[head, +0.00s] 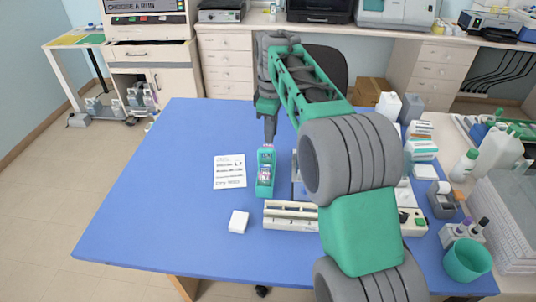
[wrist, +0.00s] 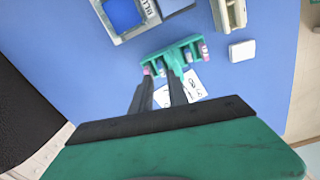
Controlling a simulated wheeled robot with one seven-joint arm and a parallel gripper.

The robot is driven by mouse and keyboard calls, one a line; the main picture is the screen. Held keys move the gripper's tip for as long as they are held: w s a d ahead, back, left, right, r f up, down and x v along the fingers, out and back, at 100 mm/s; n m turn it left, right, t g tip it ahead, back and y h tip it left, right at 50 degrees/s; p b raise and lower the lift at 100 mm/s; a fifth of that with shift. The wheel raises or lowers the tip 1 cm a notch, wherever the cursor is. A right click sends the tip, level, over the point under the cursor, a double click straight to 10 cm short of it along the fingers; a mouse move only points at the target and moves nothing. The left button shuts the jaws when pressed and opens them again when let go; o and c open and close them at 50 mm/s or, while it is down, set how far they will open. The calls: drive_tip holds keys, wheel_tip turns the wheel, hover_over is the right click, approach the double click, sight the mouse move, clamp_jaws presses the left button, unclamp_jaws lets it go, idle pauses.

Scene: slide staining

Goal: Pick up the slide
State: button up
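A teal slide rack (head: 265,188) stands on the blue table and holds several slides with pink and purple ends (head: 265,156). In the wrist view the rack (wrist: 184,50) lies just beyond my fingertips, with slide ends showing at both sides. My gripper (head: 269,142) points down at the rack's far end. In the wrist view my gripper (wrist: 160,76) has its two dark fingers apart, with a gap between the tips. I see no slide clearly held between them. Whether a fingertip touches a slide or the rack, I cannot tell.
A printed white sheet (head: 230,171) lies left of the rack, and a small white block (head: 238,221) in front. A long cream device (head: 290,215) stands close at the right front. Bottles and boxes crowd the right side. The table's left part is clear.

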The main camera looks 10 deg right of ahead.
sight(268, 145)
drive_tip(key=w+f+n, duration=0.2)
drive_tip(key=w, duration=0.1)
drive_tip(key=shift+w, duration=0.1)
wheel_tip(268, 145, down, 7)
drive_tip(key=shift+w+f+p, duration=0.1)
drive_tip(key=shift+w+p, duration=0.05)
drive_tip(key=shift+p, duration=0.5)
drive_tip(key=shift+c, duration=0.3)
clamp_jaws()
